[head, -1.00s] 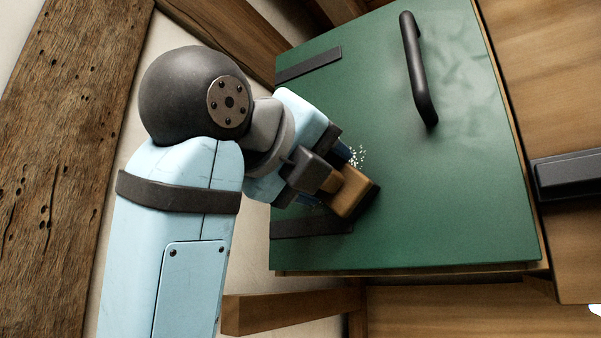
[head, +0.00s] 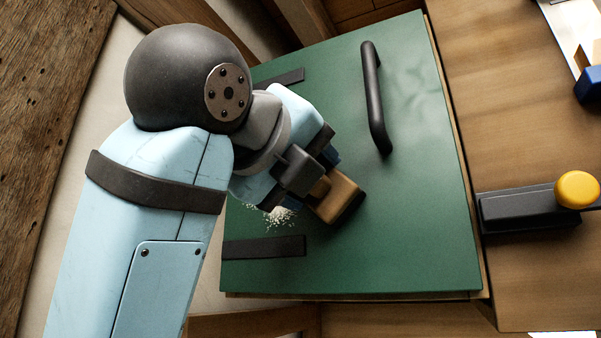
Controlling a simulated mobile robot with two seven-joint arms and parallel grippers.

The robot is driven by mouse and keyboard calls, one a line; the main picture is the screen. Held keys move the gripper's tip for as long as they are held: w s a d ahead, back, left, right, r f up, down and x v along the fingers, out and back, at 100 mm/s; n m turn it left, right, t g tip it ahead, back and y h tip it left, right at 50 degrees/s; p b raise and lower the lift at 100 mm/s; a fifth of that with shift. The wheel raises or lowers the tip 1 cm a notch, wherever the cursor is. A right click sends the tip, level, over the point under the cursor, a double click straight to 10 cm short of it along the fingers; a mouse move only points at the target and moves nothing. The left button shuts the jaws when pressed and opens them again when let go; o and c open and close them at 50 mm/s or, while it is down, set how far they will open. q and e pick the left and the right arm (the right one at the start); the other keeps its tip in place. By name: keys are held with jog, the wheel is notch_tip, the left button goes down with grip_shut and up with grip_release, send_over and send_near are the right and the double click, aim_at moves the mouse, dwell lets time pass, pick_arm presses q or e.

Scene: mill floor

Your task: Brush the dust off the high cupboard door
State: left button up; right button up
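The green cupboard door (head: 425,220) fills the middle of the head view, with a black bar handle (head: 375,98) near its top. Faint pale dust smears (head: 412,82) show to the right of the handle. My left gripper (head: 318,184) is shut on a wooden brush (head: 337,200). The brush's dark bristle side faces the door below and left of the handle; I cannot tell whether it touches. White dust specks (head: 277,215) show just left of the brush. My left forearm and wrist hide part of the door's left side. My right gripper is not in view.
A dark block with a yellow knob (head: 577,189) is on the wooden surface right of the door. A blue object (head: 589,86) is at the upper right edge. A rough wooden beam (head: 45,130) runs along the left.

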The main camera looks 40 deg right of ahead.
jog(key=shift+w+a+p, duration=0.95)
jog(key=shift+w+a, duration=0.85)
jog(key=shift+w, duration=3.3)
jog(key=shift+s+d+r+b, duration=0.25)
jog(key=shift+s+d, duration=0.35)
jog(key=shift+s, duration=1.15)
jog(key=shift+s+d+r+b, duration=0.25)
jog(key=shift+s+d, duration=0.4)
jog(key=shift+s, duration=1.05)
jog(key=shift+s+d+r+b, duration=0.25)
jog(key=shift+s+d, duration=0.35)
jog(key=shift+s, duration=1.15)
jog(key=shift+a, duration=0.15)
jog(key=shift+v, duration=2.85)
